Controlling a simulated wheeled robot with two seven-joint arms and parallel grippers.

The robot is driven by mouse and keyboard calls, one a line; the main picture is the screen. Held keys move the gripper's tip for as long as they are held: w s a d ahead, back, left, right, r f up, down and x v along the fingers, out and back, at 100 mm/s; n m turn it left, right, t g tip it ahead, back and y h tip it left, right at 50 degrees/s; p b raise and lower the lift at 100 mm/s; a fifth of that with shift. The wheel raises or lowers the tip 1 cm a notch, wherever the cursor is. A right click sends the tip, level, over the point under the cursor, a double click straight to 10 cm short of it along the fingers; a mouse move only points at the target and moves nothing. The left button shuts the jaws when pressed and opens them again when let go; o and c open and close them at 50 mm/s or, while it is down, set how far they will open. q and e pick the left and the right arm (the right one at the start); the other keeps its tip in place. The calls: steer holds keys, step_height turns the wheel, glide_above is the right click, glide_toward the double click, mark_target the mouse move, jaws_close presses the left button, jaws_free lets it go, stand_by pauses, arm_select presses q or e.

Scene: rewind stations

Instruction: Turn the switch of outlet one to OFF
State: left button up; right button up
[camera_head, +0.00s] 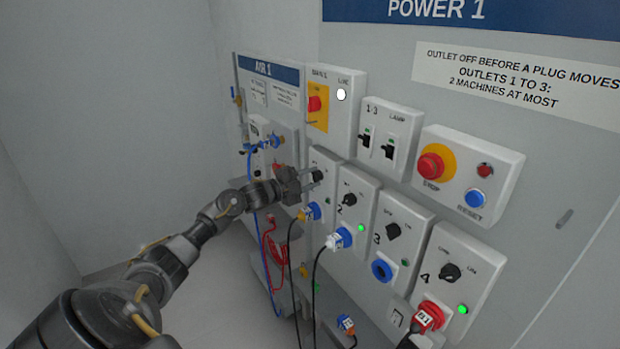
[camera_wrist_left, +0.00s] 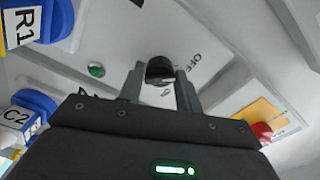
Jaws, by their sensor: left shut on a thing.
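The outlet one panel (camera_head: 324,160) is the leftmost of the numbered outlet panels. Its black rotary switch (camera_head: 317,174) also shows in the left wrist view (camera_wrist_left: 160,69), between my fingertips. My left gripper (camera_head: 308,180) is shut on this switch, with one finger on either side of it. The word OFF (camera_wrist_left: 195,60) is printed beside the switch; my fingers partly hide the other markings and I cannot tell the switch's exact position. A green lamp (camera_wrist_left: 96,70) sits near the switch. A blue plug (camera_head: 312,211) is in the outlet below. My right gripper is not in view.
Outlet two has a blue plug (camera_head: 340,238) and a lit green lamp (camera_head: 361,228). The outlet three socket (camera_head: 381,270) is empty. Outlet four holds a red plug (camera_head: 428,317). A stop button (camera_head: 432,166) is above right. Cables hang below my gripper.

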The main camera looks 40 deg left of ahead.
arm_select(q)
steer(key=shift+n, duration=0.6)
steer(key=o, duration=0.9)
steer(key=shift+o, duration=0.2)
steer(key=shift+s+f, duration=0.1)
steer(key=b+v, duration=0.3)
steer(key=v, duration=0.7)
steer(key=shift+s+a, duration=0.15)
steer(key=shift+s, duration=0.15)
